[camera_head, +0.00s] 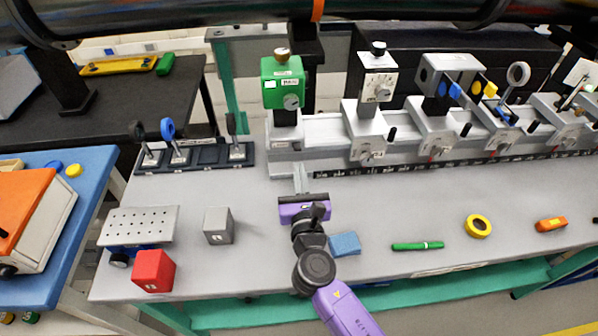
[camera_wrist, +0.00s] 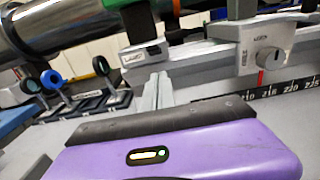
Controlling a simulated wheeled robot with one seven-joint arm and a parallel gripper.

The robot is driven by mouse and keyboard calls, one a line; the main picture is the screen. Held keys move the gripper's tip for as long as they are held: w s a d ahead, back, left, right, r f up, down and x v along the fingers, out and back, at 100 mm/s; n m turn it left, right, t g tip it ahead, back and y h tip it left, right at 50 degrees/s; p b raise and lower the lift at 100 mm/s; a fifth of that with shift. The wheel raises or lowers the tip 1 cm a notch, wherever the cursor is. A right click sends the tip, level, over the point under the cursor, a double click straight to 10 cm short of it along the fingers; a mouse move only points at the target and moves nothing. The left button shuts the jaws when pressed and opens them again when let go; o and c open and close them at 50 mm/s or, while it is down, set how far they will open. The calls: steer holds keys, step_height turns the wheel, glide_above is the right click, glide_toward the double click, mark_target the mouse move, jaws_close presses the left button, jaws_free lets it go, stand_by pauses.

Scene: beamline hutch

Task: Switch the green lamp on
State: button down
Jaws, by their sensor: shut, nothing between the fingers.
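The green lamp (camera_head: 282,83) is a green box on a dark post at the left end of the rail. It has a brass knob (camera_head: 281,55) on top, a grey round knob (camera_head: 291,101) on its front and a small pale window beside a label. In the wrist view only a sliver of green (camera_wrist: 113,3) shows at the top edge. My gripper (camera_head: 300,178) is shut and empty. It is below and in front of the lamp, apart from it. Its fingertips (camera_wrist: 156,90) show upright in the wrist view, near the rail's end.
A grey rail (camera_head: 325,130) with several mounts runs to the right. A holder tray (camera_head: 205,158) lies left. On the bench are a grey block (camera_head: 218,226), red block (camera_head: 153,271), blue block (camera_head: 345,244), green pen (camera_head: 417,246) and yellow tape roll (camera_head: 478,226). A dark pipe crosses above.

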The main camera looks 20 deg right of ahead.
step_height(320, 180, down, 2)
steer(key=shift+s+b, duration=0.15)
steer(key=shift+b, duration=0.35)
steer(key=s+a+r+p, duration=0.2)
steer(key=s+r, duration=0.4)
steer(key=s, duration=0.1)
steer(key=shift+s+a+r, duration=0.3)
steer(key=shift+s+r, duration=0.05)
steer(key=shift+r, duration=0.05)
